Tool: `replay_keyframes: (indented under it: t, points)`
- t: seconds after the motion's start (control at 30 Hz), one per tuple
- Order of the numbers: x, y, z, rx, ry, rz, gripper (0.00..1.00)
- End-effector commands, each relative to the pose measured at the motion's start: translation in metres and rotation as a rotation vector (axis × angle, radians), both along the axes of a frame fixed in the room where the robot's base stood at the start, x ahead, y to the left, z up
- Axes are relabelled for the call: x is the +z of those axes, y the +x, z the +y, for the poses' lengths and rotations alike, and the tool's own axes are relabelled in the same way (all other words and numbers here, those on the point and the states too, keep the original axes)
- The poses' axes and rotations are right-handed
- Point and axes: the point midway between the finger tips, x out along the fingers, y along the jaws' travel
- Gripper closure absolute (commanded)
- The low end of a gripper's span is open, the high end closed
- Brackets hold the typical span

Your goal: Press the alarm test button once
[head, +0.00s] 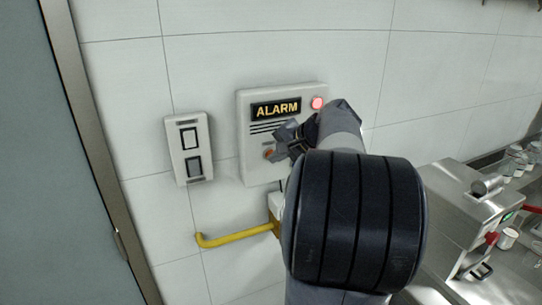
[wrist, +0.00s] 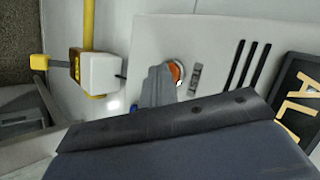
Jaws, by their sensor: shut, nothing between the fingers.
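The white alarm box (head: 256,104) is on the tiled wall in the head view, with a black and yellow ALARM label (head: 276,109) and a lit red lamp (head: 317,103) at its top right. The orange-red alarm test button (head: 268,154) is low on its front. In the wrist view the round button (wrist: 178,72) shows a pale ring and is partly covered by my fingers. My gripper (head: 279,150) is shut and empty, its tips right at the button. I cannot tell whether they touch it. The gripper also shows in the wrist view (wrist: 158,74).
A white switch plate (head: 189,148) with two rockers is on the wall left of the box. A yellow pipe (head: 235,237) runs below it. A door frame (head: 90,130) is at far left. A steel machine (head: 462,215) stands at right.

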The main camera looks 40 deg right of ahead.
Motion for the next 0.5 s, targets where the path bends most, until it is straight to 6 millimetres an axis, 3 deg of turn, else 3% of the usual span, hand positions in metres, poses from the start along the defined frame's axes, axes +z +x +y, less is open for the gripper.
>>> replay_keyframes:
  t: [0.5]
  points:
    - [0.000,-0.017,0.004,-0.001,-0.001,0.000,1.00]
